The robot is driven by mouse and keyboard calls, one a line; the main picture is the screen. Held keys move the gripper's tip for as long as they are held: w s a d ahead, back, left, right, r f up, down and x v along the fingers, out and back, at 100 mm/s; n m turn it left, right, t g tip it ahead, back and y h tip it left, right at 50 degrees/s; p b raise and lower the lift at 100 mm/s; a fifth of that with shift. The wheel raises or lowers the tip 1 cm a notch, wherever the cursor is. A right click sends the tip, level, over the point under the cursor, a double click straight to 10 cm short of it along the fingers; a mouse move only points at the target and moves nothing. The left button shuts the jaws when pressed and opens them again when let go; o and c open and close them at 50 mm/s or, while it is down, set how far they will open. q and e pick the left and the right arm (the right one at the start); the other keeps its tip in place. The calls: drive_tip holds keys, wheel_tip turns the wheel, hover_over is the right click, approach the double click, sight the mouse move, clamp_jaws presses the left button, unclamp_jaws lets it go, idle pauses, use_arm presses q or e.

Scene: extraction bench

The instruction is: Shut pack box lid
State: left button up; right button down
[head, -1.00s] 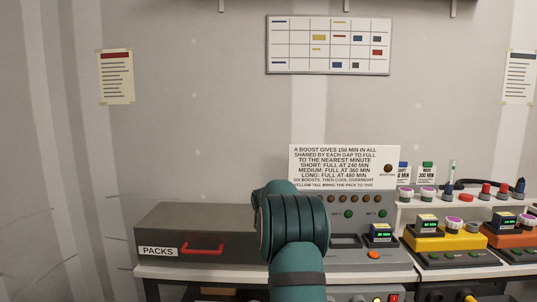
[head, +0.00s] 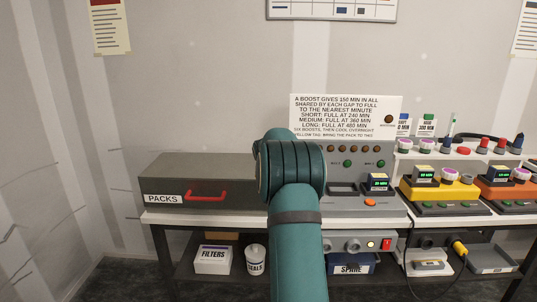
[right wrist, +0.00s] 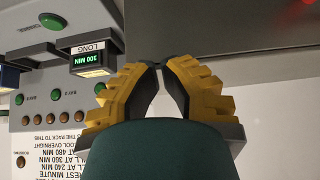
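The grey pack box (head: 165,172), labelled PACKS, stands at the left end of the bench with a red handle (head: 206,195) on its front. Its top looks flat and down, with no raised lid showing. My teal right arm crosses the middle of the head view and covers the box's right end; its gripper is hidden there. In the right wrist view my right gripper (right wrist: 159,66) has its yellow fingers together at the tips, with nothing seen between them. A dark grey surface, probably the box (right wrist: 220,30), lies beyond the fingertips. My left gripper is not in view.
Right of the box is a grey booster panel (head: 345,203) holding a pack (head: 379,183), with a sign (head: 345,118) behind. Yellow (head: 440,190) and orange (head: 498,190) units stand farther right. The shelf below holds a filters box (head: 213,261), a white tub (head: 255,261) and a spare bin (head: 350,265).

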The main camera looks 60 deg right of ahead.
wheel_tip(320, 180, up, 4)
drive_tip(key=p, duration=0.3)
drive_tip(key=s+a+f+b, duration=0.1)
drive_tip(key=s+a+f, duration=0.2)
drive_tip(key=a, duration=0.5)
drive_tip(key=shift+s+a+f+b, duration=0.2)
drive_tip(key=shift+s+f+b, duration=0.1)
drive_tip(key=shift+s, duration=0.35)
drive_tip(key=w+a+f+n+y, duration=0.2)
drive_tip(key=w+a+f, duration=0.1)
drive_tip(key=a+f, duration=0.5)
drive_tip(key=w+a+f+n+y, duration=0.2)
drive_tip(key=w+a+f, duration=0.25)
drive_tip(key=a, duration=0.55)
drive_tip(key=w+a+f+n+y, duration=0.2)
drive_tip(key=w+a+f, duration=0.1)
drive_tip(key=a+f, duration=0.6)
drive_tip(key=s+a+f+n+y, duration=0.1)
drive_tip(key=s+a+f, duration=0.2)
drive_tip(key=a, duration=0.7)
drive_tip(key=s+a+f+n+g+y, duration=0.1)
drive_tip(key=s+a+f+n+y, duration=0.1)
drive_tip(key=s+a, duration=0.5)
drive_tip(key=s+a+f+n+g+y, duration=0.1)
drive_tip(key=s+a+f, duration=0.3)
drive_tip(key=a, duration=1)
drive_tip(key=shift+s+a+f+n+y, duration=0.25)
drive_tip(key=shift+s+n+y, duration=0.15)
drive_tip(key=shift+s+n, duration=0.1)
